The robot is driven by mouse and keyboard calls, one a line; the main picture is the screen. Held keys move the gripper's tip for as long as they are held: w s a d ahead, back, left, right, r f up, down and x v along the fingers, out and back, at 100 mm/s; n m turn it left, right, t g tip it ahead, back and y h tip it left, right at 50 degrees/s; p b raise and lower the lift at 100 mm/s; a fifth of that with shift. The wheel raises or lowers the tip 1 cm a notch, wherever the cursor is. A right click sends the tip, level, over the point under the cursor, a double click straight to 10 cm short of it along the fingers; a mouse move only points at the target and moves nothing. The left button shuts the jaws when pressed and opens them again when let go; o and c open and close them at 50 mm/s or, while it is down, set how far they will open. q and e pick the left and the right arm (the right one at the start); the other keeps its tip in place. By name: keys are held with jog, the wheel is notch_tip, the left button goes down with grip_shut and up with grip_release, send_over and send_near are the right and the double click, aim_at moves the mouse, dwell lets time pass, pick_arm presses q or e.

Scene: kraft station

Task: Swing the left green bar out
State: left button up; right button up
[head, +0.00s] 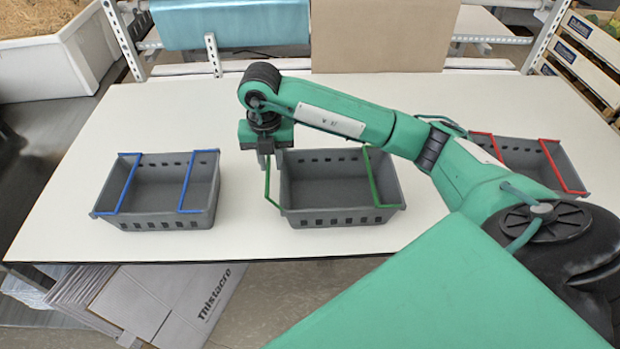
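A grey basket (335,217) stands in the middle of the white table. Its left green bar (268,186) shows at the basket's left end, leaning outside the rim at its front. Its right green bar (371,178) lies across the basket inside the right end. My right gripper (267,163) points down at the upper end of the left green bar, beside the basket's back left corner. The fingers are small and partly dark here, so I cannot tell whether they are shut or touch the bar. My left gripper is not in view.
A grey basket with blue bars (160,224) stands to the left, and one with red bars (522,158) to the right, partly behind my arm. White table (100,110) is clear between the baskets.

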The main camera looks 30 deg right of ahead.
notch_tip(320, 180, up, 8)
jog(key=p, duration=0.4)
jog(key=shift+s+d, duration=0.3)
jog(key=shift+d, duration=0.15)
jog(key=shift+f, duration=0.1)
dwell(0.6)
